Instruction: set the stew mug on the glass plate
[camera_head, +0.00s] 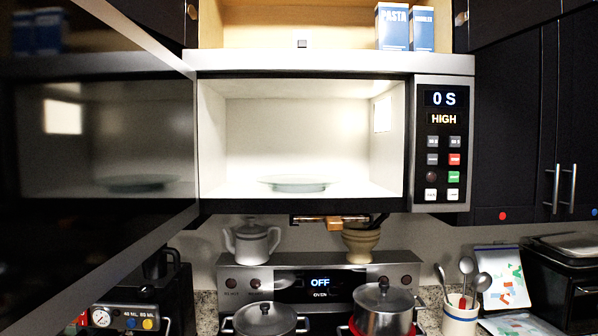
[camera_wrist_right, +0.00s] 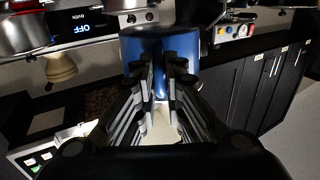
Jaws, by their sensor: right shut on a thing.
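The glass plate (camera_head: 298,184) lies flat on the floor of the open, lit microwave (camera_head: 430,64) in the head view. Nothing stands on it. My right gripper (camera_wrist_right: 163,80) shows in the right wrist view, shut on a blue mug (camera_wrist_right: 140,44), which I take to be the stew mug. The fingers cover part of the mug, and its contents are hidden. Neither the mug nor my right gripper shows in the head view. My left gripper is in neither view.
The open microwave door (camera_head: 90,130) fills the left of the head view. The microwave's interior is otherwise clear. Below are a stove with two lidded pots (camera_head: 384,308), (camera_head: 265,320), a white teapot (camera_head: 251,241), a coffee machine (camera_head: 130,305) and a utensil cup (camera_head: 460,315).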

